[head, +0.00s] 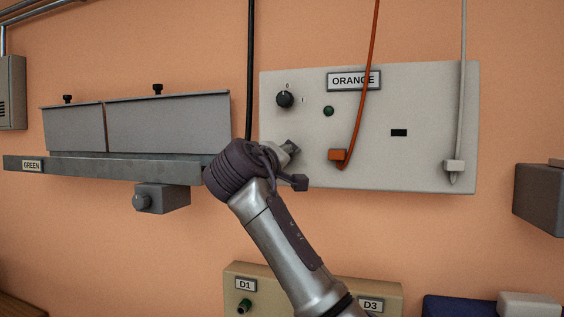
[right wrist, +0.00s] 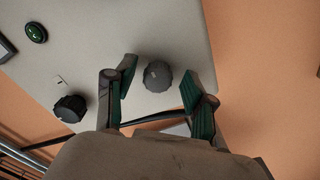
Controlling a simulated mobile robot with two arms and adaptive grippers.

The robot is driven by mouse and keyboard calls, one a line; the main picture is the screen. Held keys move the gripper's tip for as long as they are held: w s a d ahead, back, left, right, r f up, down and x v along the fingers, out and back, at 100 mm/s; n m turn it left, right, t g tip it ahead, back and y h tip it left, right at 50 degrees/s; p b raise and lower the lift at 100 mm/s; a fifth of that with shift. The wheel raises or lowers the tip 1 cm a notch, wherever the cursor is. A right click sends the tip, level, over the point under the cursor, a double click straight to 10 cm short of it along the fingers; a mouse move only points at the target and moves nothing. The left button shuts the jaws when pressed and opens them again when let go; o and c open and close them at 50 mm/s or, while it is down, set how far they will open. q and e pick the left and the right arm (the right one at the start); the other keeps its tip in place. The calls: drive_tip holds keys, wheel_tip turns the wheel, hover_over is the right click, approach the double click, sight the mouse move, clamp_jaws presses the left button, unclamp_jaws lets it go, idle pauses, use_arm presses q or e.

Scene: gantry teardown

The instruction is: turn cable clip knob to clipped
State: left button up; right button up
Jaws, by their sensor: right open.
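A round dark grey knob (right wrist: 157,76) on the pale panel shows in the right wrist view, taken as the cable clip knob. My right gripper (right wrist: 158,88) is open, its green-padded fingers on either side of this knob, with gaps visible on both sides. In the head view my right gripper (head: 293,166) is at the lower left of the panel labelled ORANGE (head: 430,105) and hides the knob. I cannot tell how deep the fingers reach around it. The left gripper is not in view.
A black selector knob (head: 285,99) and green button (head: 328,111) are above the gripper. An orange cable with an orange clip (head: 338,155) hangs close to its right. A black cable (head: 250,70) runs down at the left. A grey trough (head: 150,125) is left.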

drive_tip(key=v, duration=1.2)
